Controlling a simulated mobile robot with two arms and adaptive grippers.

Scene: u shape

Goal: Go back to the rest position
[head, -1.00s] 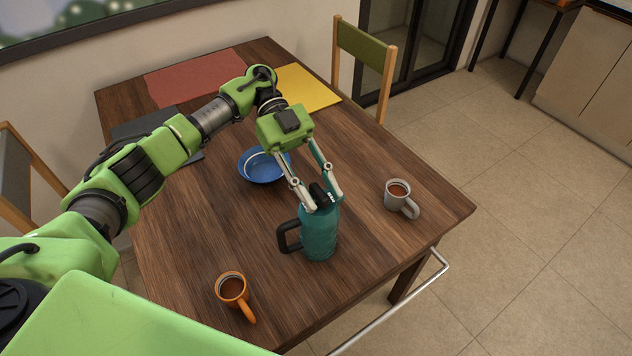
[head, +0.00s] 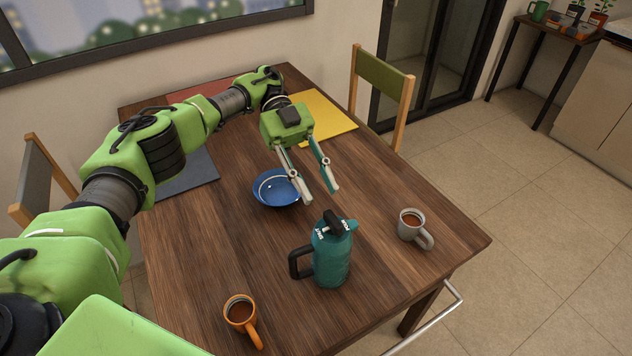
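My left gripper (head: 321,194) is open and empty above the wooden table (head: 195,255). Its fingertips are apart from the teal bottle (head: 333,262), behind its black lid in the picture. The bottle stands upright on the table, with its black handle to the left. The gripper's left finger overlaps the right edge of a blue bowl (head: 275,192) in the picture. My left arm reaches in from the left across the table. My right gripper is not in view.
An orange mug (head: 240,314) stands at the near edge and a grey mug (head: 411,228) at the right, both with brown contents. Yellow (head: 326,118), red (head: 205,90) and dark grey (head: 188,174) mats lie farther back. Chairs stand at the left (head: 40,178) and back right (head: 384,78).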

